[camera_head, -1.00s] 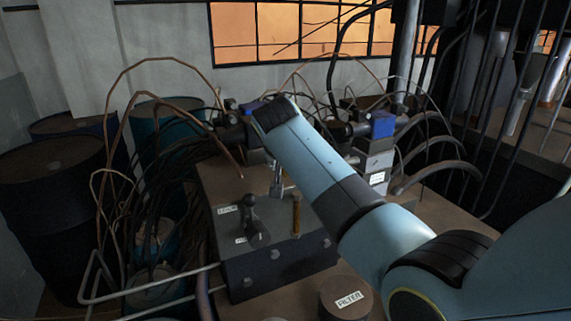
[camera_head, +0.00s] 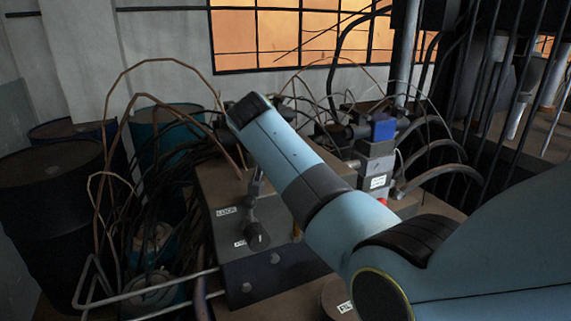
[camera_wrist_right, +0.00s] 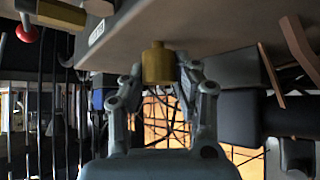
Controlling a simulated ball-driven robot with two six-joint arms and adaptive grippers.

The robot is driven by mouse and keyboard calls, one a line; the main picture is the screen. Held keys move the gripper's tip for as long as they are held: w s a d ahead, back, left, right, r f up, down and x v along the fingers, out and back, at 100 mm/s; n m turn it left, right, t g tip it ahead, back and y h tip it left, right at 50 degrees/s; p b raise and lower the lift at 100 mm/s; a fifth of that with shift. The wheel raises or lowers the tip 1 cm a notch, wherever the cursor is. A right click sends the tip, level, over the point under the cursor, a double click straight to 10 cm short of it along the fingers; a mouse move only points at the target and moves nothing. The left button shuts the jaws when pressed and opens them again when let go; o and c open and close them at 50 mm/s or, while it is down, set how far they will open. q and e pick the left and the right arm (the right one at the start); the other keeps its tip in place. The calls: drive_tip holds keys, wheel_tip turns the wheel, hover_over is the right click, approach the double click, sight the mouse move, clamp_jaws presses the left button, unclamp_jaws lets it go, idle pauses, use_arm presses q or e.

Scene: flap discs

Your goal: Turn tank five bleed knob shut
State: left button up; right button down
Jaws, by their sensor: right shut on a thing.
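A small brass knob (camera_wrist_right: 158,64) sits between the two fingers of my right gripper (camera_wrist_right: 162,78) in the right wrist view, on the edge of a grey-brown block. The gripper is shut on it. In the head view my blue right arm (camera_head: 270,150) crosses the middle of the scene and covers the knob. Only a bit of the gripper (camera_head: 258,182) shows below its wrist. A label (camera_wrist_right: 96,33) near the knob is too small to read. My left gripper is not in view.
A dark lever (camera_head: 257,236) stands on the bench block beside a LOCK label (camera_head: 227,211). A valve block with a blue cap (camera_head: 383,130) stands behind my arm. A red ball (camera_wrist_right: 27,32) shows in the wrist view. Cables, pipes and dark drums (camera_head: 50,205) crowd the left.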

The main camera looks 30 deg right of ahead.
drive_tip(key=c, duration=1)
unclamp_jaws()
drive_tip(key=v, duration=0.7)
drive_tip(key=shift+s+a+r, duration=0.1)
drive_tip(key=shift+a+r, duration=0.05)
drive_tip(key=shift+r, duration=0.05)
drive_tip(key=shift+s+f, duration=0.1)
